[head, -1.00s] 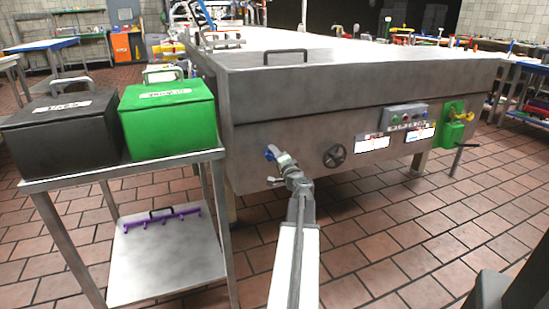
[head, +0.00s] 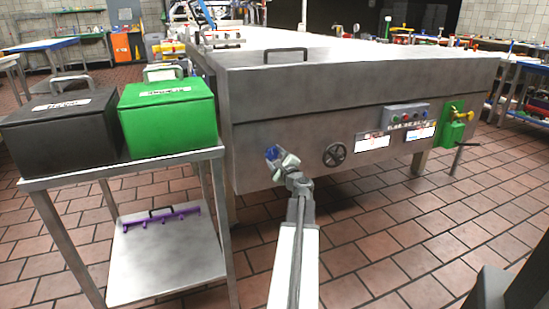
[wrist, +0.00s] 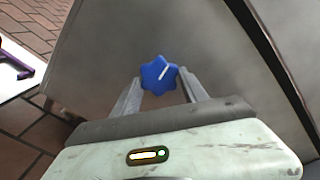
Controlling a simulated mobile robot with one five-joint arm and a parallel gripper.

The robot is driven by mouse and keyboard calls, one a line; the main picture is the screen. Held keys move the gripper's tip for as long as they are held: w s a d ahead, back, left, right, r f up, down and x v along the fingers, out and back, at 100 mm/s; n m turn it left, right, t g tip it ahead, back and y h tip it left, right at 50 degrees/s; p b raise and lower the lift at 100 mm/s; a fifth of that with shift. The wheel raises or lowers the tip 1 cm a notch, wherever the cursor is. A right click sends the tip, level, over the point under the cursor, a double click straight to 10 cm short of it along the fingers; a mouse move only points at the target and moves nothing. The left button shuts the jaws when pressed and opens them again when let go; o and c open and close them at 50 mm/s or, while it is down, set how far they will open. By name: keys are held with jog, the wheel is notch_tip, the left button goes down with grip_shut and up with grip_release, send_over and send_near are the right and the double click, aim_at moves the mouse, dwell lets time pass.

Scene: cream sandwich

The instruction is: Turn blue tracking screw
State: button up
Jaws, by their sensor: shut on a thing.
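The blue tracking screw (head: 272,152) is a star-shaped knob with a white mark on the lower left of the steel machine's front panel. In the wrist view the blue knob (wrist: 159,75) sits between the tips of my gripper's two fingers, its white mark slanting up to the right. My gripper (head: 277,156) is at the panel and shut on the knob. In the wrist view my gripper (wrist: 160,86) has one finger at each side of the knob. The knob's shaft is hidden behind its head.
The steel machine (head: 350,85) fills the middle. A black handwheel (head: 335,155) and a control box with buttons (head: 406,116) are to the right of the screw. A steel cart (head: 130,172) with a black box (head: 60,125) and a green box (head: 168,118) stands to the left.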

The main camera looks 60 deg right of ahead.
jog(key=shift+w+m, duration=0.1)
jog(key=shift+m, duration=0.7)
jog(key=shift+a, duration=0.1)
jog(key=o, duration=1.4)
jog(key=shift+f, duration=0.1)
jog(key=shift+c, duration=0.2)
jog(key=v, duration=0.7)
jog(key=shift+s+a, duration=0.25)
jog(key=shift+s, duration=0.05)
